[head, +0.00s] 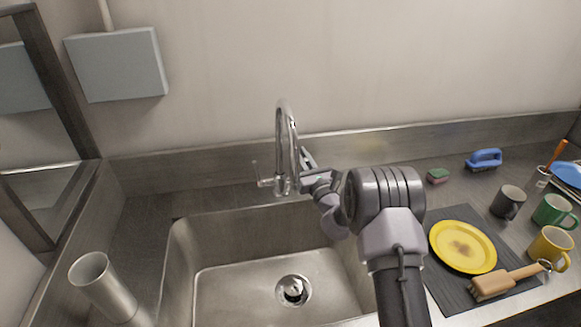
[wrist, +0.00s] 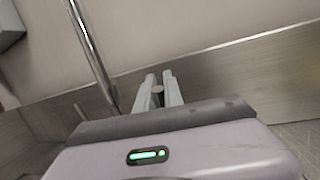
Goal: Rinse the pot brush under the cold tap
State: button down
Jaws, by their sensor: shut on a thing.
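The chrome tap (head: 284,140) stands behind the sink with a tall curved spout; the spout also shows in the wrist view (wrist: 91,45). No water stream shows. My gripper (head: 308,168) is at the right side of the tap's base. In the wrist view its fingers (wrist: 160,88) are close together around a small round end, which looks like the tap's right handle. My gripper hides most of that handle in the head view.
The steel sink (head: 225,285) is empty, with a drain (head: 293,290). A yellow plate (head: 463,247) with a brown stain lies on the mat. A metal cup (head: 103,287) is at left.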

jog(key=shift+s+f+b, duration=0.2)
jog(key=shift+f+b, duration=0.15)
jog(key=shift+b, duration=0.05)
jog(key=shift+s+r+t, duration=0.1)
jog(key=shift+r+t, duration=0.25)
jog(key=shift+t, duration=0.05)
jog(key=c, duration=1.5)
grip_release()
jog(key=shift+s+d, duration=0.1)
jog(key=p+v, duration=0.2)
jog(key=v, duration=0.9)
jog(key=shift+s+d+f, duration=0.15)
jog(key=shift+s+d, duration=0.1)
jog(key=shift+s, duration=0.05)
